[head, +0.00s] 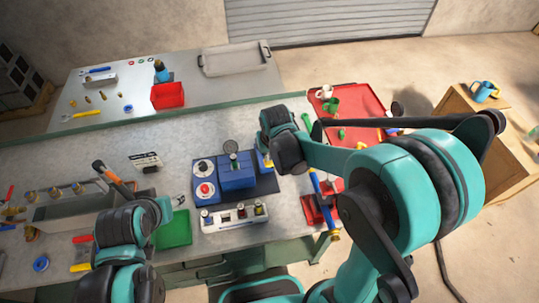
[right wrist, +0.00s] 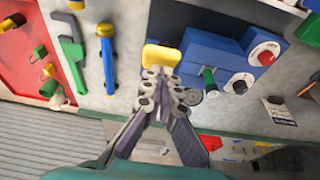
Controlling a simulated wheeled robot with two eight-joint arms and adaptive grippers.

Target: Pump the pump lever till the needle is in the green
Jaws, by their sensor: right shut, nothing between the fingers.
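The blue pump unit (head: 237,176) stands on a dark mat on the bench. A yellow lever end (right wrist: 162,56) sticks out from its side; it also shows in the head view (head: 267,162), partly behind my right gripper. My right gripper (right wrist: 163,78) is shut and empty, its tips at the near edge of the yellow end; I cannot tell whether they touch.
A white strip with several switches (head: 234,218) lies in front of the unit. A green tray (head: 174,229) is beside my left gripper. A red tray (head: 352,101) with cups lies at the right. A grey bin (head: 72,211) stands at the left.

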